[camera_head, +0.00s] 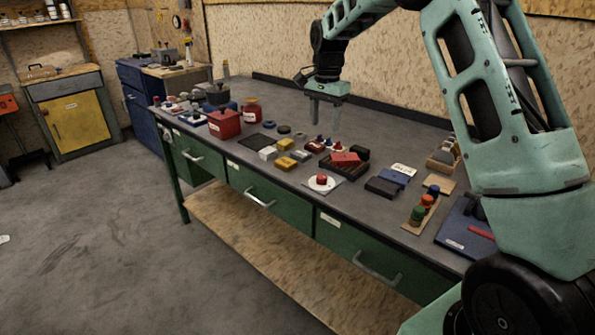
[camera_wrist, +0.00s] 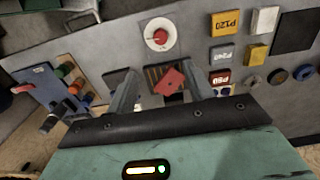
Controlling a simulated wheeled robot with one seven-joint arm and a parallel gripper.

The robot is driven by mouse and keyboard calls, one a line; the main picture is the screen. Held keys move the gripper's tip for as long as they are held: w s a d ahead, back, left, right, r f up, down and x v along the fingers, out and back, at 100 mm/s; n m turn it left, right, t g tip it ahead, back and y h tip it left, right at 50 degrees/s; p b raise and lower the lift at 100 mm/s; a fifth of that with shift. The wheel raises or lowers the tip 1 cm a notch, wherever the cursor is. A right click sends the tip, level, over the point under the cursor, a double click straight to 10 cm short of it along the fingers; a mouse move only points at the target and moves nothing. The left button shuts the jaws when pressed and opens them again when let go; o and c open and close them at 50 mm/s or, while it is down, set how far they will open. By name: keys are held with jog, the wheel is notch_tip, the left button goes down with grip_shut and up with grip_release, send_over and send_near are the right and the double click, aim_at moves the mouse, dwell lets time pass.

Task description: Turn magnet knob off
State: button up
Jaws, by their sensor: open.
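A round red knob (camera_head: 321,180) on a white disc sits on a grey square plate near the bench's front edge. It looks like the magnet knob, though I can read no label on it. In the wrist view the red knob (camera_wrist: 159,36) is at the top centre, beyond my fingertips. My gripper (camera_head: 325,120) is open and empty, pointing down above the bench, behind the knob and apart from it. In the wrist view its two fingers (camera_wrist: 158,76) are spread wide. I cannot tell which way the knob is set.
A dark slotted tray with a red block (camera_head: 346,158) lies between my gripper and the knob. Yellow and white blocks (camera_head: 286,163) are to the left. Coloured knobs on a wooden strip (camera_head: 421,211) and a blue plate (camera_head: 462,232) are to the right. The bench's back is clear.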

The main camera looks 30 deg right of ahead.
aim_at(322, 176)
notch_tip(322, 176, down, 17)
jog(key=shift+f+p, duration=0.15)
jog(key=shift+p, duration=0.9)
jog(key=c, duration=1)
